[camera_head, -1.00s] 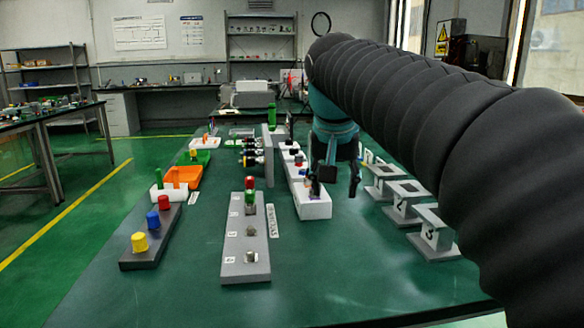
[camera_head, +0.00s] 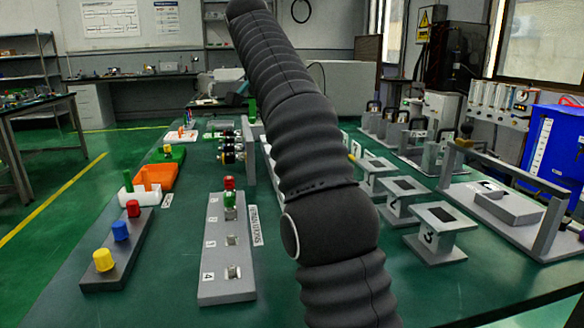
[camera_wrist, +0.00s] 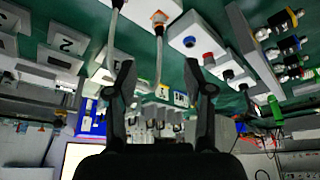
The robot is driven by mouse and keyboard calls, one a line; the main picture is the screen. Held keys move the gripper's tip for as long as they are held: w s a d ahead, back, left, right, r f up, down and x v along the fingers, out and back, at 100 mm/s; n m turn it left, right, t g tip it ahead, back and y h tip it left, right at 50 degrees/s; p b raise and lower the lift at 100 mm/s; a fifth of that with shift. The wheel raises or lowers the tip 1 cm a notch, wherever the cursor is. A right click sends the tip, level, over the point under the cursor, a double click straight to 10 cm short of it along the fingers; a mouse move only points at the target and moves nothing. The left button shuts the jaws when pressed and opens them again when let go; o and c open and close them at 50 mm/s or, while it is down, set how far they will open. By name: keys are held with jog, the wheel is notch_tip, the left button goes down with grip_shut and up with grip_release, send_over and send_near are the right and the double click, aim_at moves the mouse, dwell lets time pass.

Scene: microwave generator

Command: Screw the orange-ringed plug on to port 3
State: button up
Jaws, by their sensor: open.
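In the wrist view, a small orange-marked piece (camera_wrist: 159,17), probably the orange-ringed plug, sits on a white block with a pale cable hanging from it. My gripper (camera_wrist: 158,66) is open, its two dark fingers apart, with the cable showing between them; I cannot tell the depth between them. The port panel (camera_wrist: 250,32) stands at the right of the wrist view with several coloured connectors. It also shows in the head view (camera_head: 249,152), left of my arm. The port numbers are not readable. My gripper is hidden behind my arm in the head view.
White blocks with a blue-ringed piece (camera_wrist: 189,41) and a red one (camera_wrist: 208,58) line up beside the panel. Numbered grey stands (camera_head: 436,245) are right of my arm. A grey peg strip (camera_head: 226,285) and coloured caps (camera_head: 120,231) lie at left.

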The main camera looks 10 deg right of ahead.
jog(key=x, duration=1.3)
jog(key=shift+d+f, duration=0.1)
grip_shut()
